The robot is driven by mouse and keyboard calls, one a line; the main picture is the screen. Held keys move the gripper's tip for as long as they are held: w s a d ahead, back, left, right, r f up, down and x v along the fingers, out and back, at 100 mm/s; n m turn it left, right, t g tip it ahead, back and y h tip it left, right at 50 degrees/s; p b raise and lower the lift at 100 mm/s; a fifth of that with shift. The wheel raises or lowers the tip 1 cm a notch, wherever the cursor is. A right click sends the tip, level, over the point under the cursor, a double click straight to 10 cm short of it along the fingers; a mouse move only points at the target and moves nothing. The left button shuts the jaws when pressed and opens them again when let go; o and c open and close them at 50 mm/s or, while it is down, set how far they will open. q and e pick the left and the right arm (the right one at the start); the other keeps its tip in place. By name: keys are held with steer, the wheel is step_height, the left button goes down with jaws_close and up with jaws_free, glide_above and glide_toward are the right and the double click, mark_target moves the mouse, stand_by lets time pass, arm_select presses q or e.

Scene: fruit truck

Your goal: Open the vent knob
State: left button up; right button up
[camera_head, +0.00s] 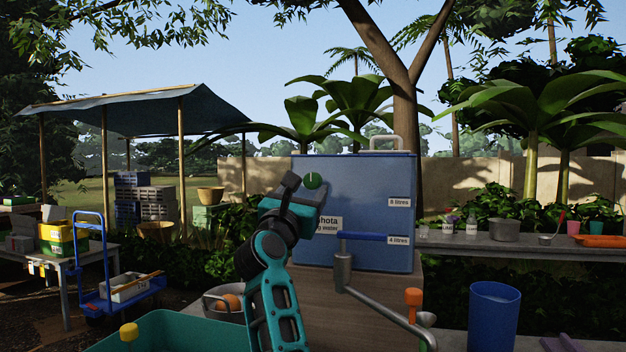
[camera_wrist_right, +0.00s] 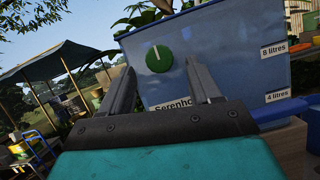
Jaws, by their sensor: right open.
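The vent knob is a round green knob (camera_head: 313,181) with a pale line on its face. It sits on the upper left of the front of a blue box (camera_head: 365,185) that carries litre labels. In the right wrist view the knob (camera_wrist_right: 159,59) shows between the fingers, and its pale line stands near upright. My right gripper (camera_head: 300,187) is at the knob's lower left in the head view, and part of the knob's edge is close to a finger. The right wrist view shows the right gripper (camera_wrist_right: 158,85) open, with nothing between its fingers. My left gripper is not in view.
A blue-handled lever (camera_head: 362,236) and a grey pipe stand in front of the box. A blue bin (camera_head: 492,312) stands at the lower right. A bowl (camera_head: 226,300) with an orange fruit lies left of my right arm. A grey shelf (camera_head: 460,243) runs behind on the right.

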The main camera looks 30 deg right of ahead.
mark_target(311, 184)
steer(key=x, duration=0.6)
steer(key=shift+a, duration=0.1)
steer(key=c, duration=1)
